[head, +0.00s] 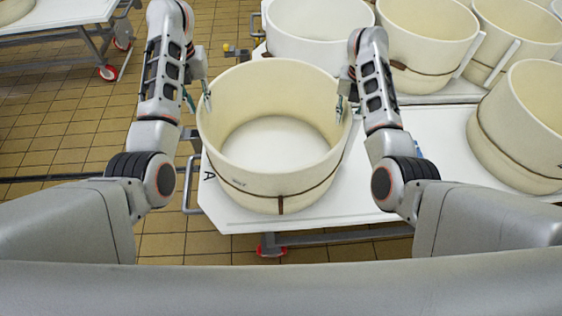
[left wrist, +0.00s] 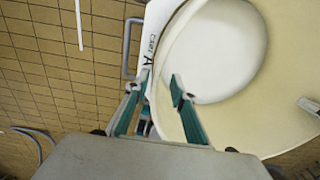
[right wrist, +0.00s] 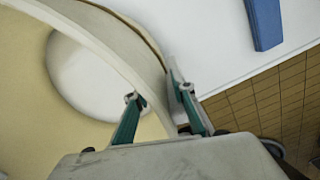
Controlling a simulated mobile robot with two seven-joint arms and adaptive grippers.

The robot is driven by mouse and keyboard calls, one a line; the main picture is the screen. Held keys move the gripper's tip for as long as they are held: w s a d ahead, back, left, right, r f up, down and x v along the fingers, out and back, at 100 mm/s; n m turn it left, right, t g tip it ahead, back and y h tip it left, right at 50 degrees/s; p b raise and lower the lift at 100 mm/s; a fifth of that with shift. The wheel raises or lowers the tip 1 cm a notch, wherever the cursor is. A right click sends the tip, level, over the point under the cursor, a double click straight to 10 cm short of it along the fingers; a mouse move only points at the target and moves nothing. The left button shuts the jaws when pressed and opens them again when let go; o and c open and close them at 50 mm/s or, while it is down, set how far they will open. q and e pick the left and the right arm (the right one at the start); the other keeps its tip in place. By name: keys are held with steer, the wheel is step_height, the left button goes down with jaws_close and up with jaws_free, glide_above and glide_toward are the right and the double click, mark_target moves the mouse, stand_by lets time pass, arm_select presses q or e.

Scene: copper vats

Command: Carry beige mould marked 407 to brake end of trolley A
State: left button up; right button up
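The large round beige mould (head: 275,185) stands upright and empty on the white top of trolley A (head: 240,217), close to the end lettered A. A small dark marking on its front is too small to read. A brown strap runs around it. My left gripper (head: 199,102) is at the mould's left rim, with one finger outside the wall and one inside. The fingers look apart, with the rim between them in the left wrist view (left wrist: 160,82). My right gripper (head: 347,100) straddles the right rim the same way, fingers apart in the right wrist view (right wrist: 154,88).
Several similar beige moulds (head: 425,50) stand behind and to the right, one on the right part of the white top (head: 525,150). A blue piece (right wrist: 263,22) lies right of the mould. A grey handle (head: 187,190) is at the left end.

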arm_select(q)
step_height(320, 180, up, 3)
steer(key=shift+r, duration=0.4)
arm_select(e)
step_height(320, 180, up, 12)
stand_by(0.5)
stand_by(0.5)
